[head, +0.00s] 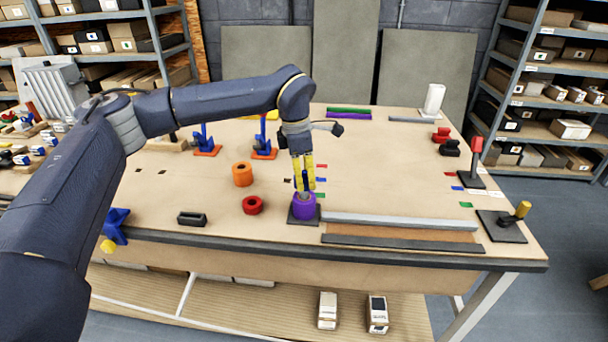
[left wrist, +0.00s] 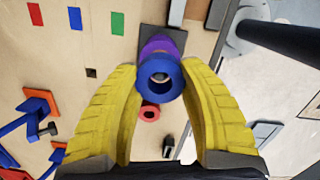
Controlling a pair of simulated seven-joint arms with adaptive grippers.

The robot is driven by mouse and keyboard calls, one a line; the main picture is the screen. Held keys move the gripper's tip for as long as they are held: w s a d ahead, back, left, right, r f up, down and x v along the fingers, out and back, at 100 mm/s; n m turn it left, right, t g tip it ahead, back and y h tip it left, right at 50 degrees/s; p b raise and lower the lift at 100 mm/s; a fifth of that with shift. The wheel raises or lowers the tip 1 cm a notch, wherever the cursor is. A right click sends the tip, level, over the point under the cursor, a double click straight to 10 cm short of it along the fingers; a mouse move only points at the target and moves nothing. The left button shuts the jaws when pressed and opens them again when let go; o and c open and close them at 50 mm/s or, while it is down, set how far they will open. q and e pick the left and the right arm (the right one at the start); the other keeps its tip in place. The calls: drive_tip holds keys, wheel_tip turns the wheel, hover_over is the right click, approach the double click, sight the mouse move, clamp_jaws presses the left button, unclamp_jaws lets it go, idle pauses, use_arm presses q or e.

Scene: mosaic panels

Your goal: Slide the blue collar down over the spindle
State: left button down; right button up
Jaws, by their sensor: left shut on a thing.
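My left gripper (head: 304,188) points down over the purple collar (head: 304,208), which sits on a dark square base plate (head: 291,217) near the front of the bench. In the left wrist view, the yellow fingers (left wrist: 163,80) are shut on the blue collar (left wrist: 160,92), whose round hole faces the camera. The purple collar also shows in the left wrist view (left wrist: 162,44), partly hidden behind the blue one. The spindle is mostly hidden by the purple collar and the fingers. I cannot tell whether the blue collar is around the spindle's tip. My right gripper is out of view.
A red ring (head: 253,205) and an orange ring (head: 243,174) stand left of the base plate. A black block (head: 192,218) lies near the front edge. A long grey bar (head: 400,221) lies to the right.

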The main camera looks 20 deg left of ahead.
use_arm(q)
drive_tip(key=shift+f, duration=2.05)
drive_tip(key=c, duration=0.7)
unclamp_jaws()
drive_tip(key=r, duration=0.4)
drive_tip(key=a+r, duration=0.1)
drive_tip(key=r, duration=0.7)
drive_tip(key=shift+s+a, duration=0.15)
drive_tip(key=shift+s, duration=0.15)
drive_tip(key=shift+f, duration=0.1)
